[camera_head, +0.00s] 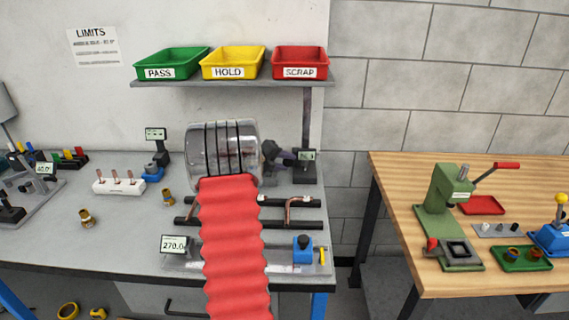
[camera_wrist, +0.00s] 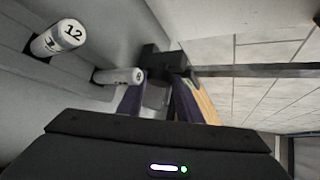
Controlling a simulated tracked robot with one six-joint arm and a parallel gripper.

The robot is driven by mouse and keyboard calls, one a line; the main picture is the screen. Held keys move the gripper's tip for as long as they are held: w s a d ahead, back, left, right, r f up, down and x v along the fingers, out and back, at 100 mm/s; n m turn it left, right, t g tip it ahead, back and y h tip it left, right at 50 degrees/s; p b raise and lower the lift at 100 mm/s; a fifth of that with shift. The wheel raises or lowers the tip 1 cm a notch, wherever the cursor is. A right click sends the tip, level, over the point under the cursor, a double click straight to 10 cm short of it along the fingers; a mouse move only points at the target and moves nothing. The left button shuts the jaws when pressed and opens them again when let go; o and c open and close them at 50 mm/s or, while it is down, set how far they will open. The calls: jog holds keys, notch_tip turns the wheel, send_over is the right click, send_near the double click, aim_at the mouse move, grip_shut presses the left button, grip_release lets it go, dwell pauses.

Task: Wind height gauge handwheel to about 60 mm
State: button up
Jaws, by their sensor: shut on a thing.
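The height gauge (camera_head: 306,170) stands at the back right of the grey bench, dark with a tall upright column (camera_head: 306,118). Its small display faces me, but its number is too small to read surely. My gripper (camera_head: 284,156) is at the gauge's left side, level with the display. In the wrist view, my gripper (camera_wrist: 157,108) has its two dark purple fingers on either side of a small grey part (camera_wrist: 155,97), apparently the handwheel, and is shut on it. The fingers and the gauge's black body (camera_wrist: 165,62) hide most of the wheel.
Two light cylinders, one marked 12 (camera_wrist: 66,36), lie close to the gripper. Green, yellow and red bins (camera_head: 300,64) sit on the shelf (camera_head: 180,84) above. A black rail rig with copper tube (camera_head: 289,211) is in front. A wooden bench (camera_head: 400,200) stands at right.

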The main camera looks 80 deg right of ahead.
jog(key=m+t, duration=0.1)
jog(key=t, duration=0.1)
jog(key=t+y, duration=0.1)
jog(key=shift+s+m+t, duration=0.2)
jog(key=shift+m+t, duration=0.2)
jog(key=shift+y, duration=0.3)
jog(key=shift+f+t, duration=0.15)
jog(key=shift+t, duration=0.15)
jog(key=o, duration=1)
jog(key=shift+s, duration=0.1)
jog(key=shift+r, duration=0.2)
jog(key=shift+r, duration=0.1)
jog(key=shift+a+r, duration=0.4)
jog(key=shift+r, duration=0.05)
jog(key=v, duration=1.2)
jog(key=shift+a, duration=0.15)
